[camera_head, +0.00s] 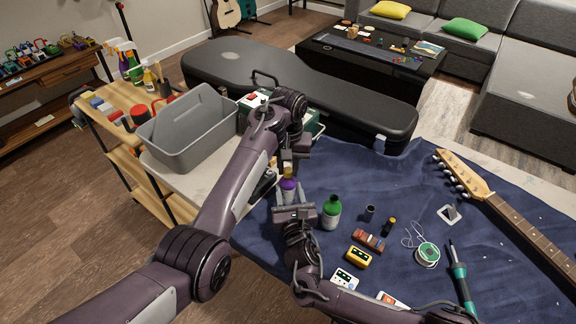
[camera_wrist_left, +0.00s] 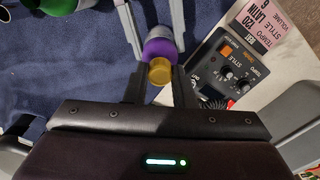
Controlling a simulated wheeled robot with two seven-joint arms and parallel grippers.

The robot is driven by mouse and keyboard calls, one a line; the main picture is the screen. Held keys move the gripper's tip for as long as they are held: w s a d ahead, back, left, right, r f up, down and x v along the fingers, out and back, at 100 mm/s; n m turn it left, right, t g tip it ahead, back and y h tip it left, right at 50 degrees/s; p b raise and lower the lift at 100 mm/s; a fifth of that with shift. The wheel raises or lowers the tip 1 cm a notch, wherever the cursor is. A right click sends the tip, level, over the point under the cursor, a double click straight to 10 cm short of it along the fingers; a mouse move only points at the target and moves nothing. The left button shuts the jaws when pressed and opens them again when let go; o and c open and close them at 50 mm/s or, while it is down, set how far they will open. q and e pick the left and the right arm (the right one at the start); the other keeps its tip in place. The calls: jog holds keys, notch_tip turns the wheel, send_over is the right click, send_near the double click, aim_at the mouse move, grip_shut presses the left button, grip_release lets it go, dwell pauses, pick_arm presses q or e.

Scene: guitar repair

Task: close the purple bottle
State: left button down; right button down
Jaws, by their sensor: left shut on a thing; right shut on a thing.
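The purple bottle (camera_head: 289,186) stands upright on the blue cloth at its left side; it also shows in the left wrist view (camera_wrist_left: 158,49). My right gripper (camera_head: 293,204) is shut on the bottle's body from the near side. A gold-yellow cap (camera_wrist_left: 160,71) is at the top of the bottle, in line with its neck. My left gripper (camera_head: 289,166) is above the bottle, pointing down, its fingers shut on the cap. I cannot tell whether the cap is seated or how far it is turned; the neck is hidden.
A green bottle (camera_head: 331,212) stands close to the right of the purple one. A small dark cup (camera_head: 370,213), a yellow pedal (camera_head: 358,257), a solder spool (camera_head: 427,254) and a guitar neck (camera_head: 530,235) lie further right. A grey bin (camera_head: 188,140) is at the left. A black effects unit (camera_wrist_left: 232,65) is beside the cloth.

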pick_arm(q)
jog(key=c, duration=1.2)
grip_release()
jog(key=shift+r, duration=2.3)
jog(key=shift+c, duration=0.5)
notch_tip(320, 180, up, 4)
jog(key=n, duration=0.3)
jog(key=shift+f, duration=0.25)
